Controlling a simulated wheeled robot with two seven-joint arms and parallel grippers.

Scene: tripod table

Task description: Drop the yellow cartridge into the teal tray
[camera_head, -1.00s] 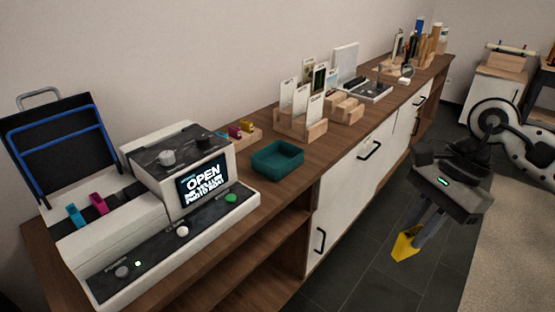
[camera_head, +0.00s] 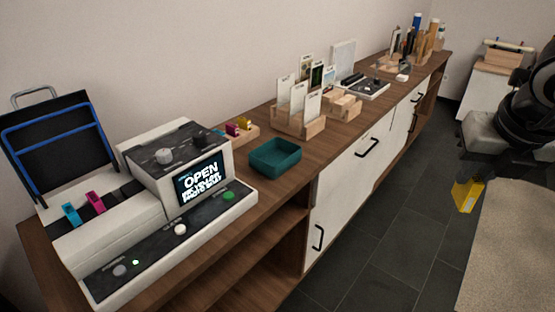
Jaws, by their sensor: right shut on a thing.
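The yellow cartridge (camera_head: 467,194) is held by my right gripper (camera_head: 472,180) at the right of the view, in front of the counter and over the dark floor. My right gripper is shut on it; the fingers are partly hidden and dark. The teal tray (camera_head: 276,166) sits on the wooden counter, right of the printer, and looks empty. The cartridge is well to the right of the tray and apart from it. My left gripper is not in view.
A white printer (camera_head: 120,222) with a screen (camera_head: 201,181) stands left of the tray. Behind the tray is a wooden holder with small coloured cartridges (camera_head: 238,127). A card rack (camera_head: 298,122) stands to its right. Cabinet drawers (camera_head: 350,165) face the open floor.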

